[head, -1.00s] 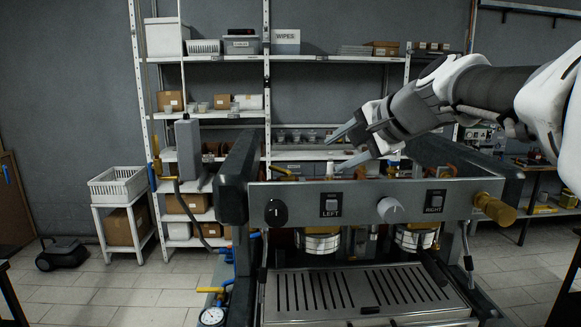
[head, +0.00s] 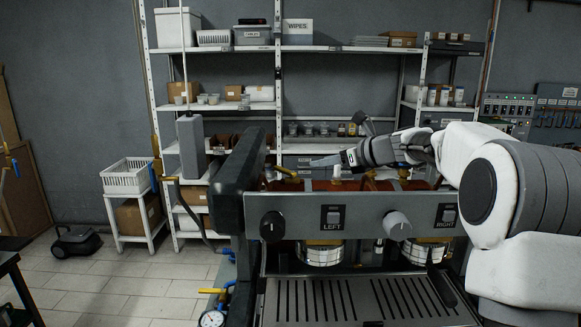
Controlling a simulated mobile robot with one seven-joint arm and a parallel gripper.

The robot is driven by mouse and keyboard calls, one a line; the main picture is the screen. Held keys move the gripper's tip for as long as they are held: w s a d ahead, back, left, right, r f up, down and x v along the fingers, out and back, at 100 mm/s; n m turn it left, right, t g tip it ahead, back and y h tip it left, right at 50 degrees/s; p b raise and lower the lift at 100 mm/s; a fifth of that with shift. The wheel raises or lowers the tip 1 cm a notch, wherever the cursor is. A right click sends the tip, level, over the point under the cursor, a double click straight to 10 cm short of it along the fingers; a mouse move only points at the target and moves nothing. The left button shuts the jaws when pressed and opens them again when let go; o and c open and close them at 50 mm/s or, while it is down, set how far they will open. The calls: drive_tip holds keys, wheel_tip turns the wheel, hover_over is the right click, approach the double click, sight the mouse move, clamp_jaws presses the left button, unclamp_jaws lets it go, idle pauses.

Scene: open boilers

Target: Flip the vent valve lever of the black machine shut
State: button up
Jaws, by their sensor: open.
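The black machine (head: 227,206) stands in front of me, with a grey front panel and an open top showing copper-coloured boiler parts. My gripper (head: 325,161) is open and empty above the open top. Its fingers point left, with their tips a little right of the yellow lever and apart from it in the picture.
Front-panel knobs (head: 397,225) and LEFT and RIGHT switches (head: 333,217) sit below my arm. A loaded shelf rack (head: 278,100) stands behind.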

sight(285, 169)
drive_tip(key=p+x, duration=0.3)
drive_tip(key=x, duration=1.1)
drive_tip(key=shift+f, duration=0.1)
clamp_jaws()
idle(0.9)
